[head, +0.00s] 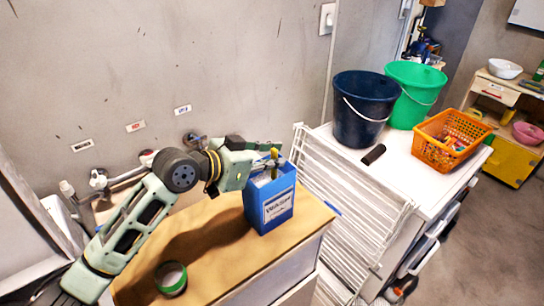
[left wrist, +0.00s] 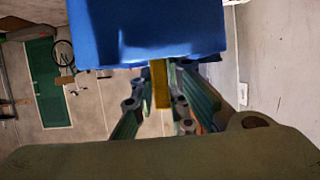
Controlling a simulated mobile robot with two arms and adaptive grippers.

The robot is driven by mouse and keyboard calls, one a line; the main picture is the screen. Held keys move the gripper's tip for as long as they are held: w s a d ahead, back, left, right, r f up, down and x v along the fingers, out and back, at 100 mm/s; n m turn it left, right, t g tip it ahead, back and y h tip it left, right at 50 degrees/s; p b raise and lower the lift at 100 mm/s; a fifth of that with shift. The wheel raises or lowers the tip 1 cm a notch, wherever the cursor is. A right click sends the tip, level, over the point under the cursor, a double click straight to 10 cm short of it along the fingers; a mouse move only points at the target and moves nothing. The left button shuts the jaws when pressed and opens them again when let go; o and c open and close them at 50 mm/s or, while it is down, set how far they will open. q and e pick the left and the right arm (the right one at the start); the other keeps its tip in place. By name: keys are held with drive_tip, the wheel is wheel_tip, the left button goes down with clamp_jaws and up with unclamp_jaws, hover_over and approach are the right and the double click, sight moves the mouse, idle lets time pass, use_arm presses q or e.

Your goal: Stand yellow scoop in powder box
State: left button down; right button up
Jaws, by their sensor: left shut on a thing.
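The blue powder box (head: 279,208) stands upright on the wooden top, its open top facing up with pale powder at the opening. My left gripper (head: 268,168) reaches from the left and is at the box's opening. It is shut on the yellow scoop (head: 274,153), of which only a small yellow part shows in the head view. In the left wrist view the scoop's yellow handle (left wrist: 160,84) lies between the fingers, and the blue box (left wrist: 150,35) fills the top. The scoop's bowl is hidden, so I cannot tell how deep it sits. My right gripper is not in view.
A green-rimmed round container (head: 171,278) stands on the wooden top (head: 225,262) at the front left. A white drying rack (head: 345,205) stands right of the box. Beyond it are a dark blue bucket (head: 362,108), a green bucket (head: 415,92) and an orange basket (head: 450,140). Taps line the wall behind.

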use_arm(q)
drive_tip(key=c, duration=2.1)
unclamp_jaws()
drive_tip(key=shift+f, duration=0.1)
drive_tip(key=shift+o, duration=0.4)
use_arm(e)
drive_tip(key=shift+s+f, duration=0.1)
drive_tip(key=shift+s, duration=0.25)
use_arm(q)
drive_tip(key=b+v, duration=0.3)
drive_tip(key=v, duration=0.9)
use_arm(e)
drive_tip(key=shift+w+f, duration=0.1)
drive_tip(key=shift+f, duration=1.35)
use_arm(q)
drive_tip(key=shift+s, duration=0.1)
